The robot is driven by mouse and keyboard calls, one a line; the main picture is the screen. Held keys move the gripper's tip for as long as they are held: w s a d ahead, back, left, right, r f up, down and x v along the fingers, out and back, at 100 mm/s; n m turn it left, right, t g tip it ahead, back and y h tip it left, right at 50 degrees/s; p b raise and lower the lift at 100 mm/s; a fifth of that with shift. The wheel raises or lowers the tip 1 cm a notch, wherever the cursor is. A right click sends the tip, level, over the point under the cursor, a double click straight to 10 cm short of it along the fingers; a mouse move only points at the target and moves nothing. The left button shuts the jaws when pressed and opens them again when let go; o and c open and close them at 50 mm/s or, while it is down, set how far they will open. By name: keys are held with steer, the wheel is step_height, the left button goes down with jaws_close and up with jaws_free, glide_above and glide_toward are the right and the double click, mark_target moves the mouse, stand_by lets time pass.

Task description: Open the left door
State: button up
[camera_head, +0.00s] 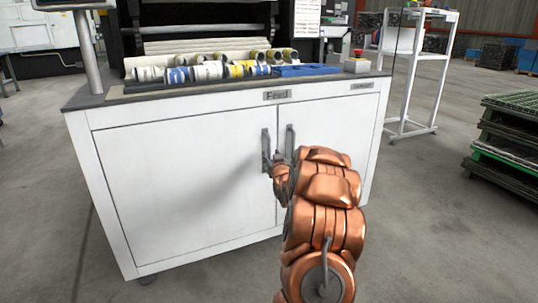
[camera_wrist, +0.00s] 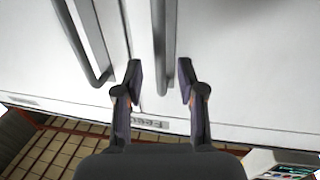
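The white cabinet's left door (camera_head: 180,185) looks closed, level with the right door (camera_head: 345,120). The left door's grey vertical bar handle (camera_head: 265,142) is beside the seam between the doors, and the right door's handle (camera_head: 290,137) is just across it. My gripper (camera_head: 274,160) is at the handles' lower part. In the wrist view, which is upside down, my gripper (camera_wrist: 159,82) is open, its two fingers apart. The left door's handle (camera_wrist: 164,45) lies ahead between them, with no clear contact. The right door's handle (camera_wrist: 88,40) is outside the fingers.
The cabinet top (camera_head: 120,97) carries several rolls (camera_head: 208,71), a blue tray (camera_head: 305,70) and a red-button box (camera_head: 357,64). A white rack (camera_head: 412,70) stands behind right, and stacked pallets (camera_head: 510,140) stand at the right. The floor (camera_head: 60,230) left of the cabinet is clear.

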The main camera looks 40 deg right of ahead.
mark_target(269, 151)
steer(key=shift+f+x, duration=0.2)
steer(key=shift+x, duration=0.75)
steer(key=shift+b+x, duration=0.6)
steer(key=shift+x, duration=0.6)
steer(key=shift+r, duration=0.15)
steer(key=shift+c, duration=0.3)
jaws_close()
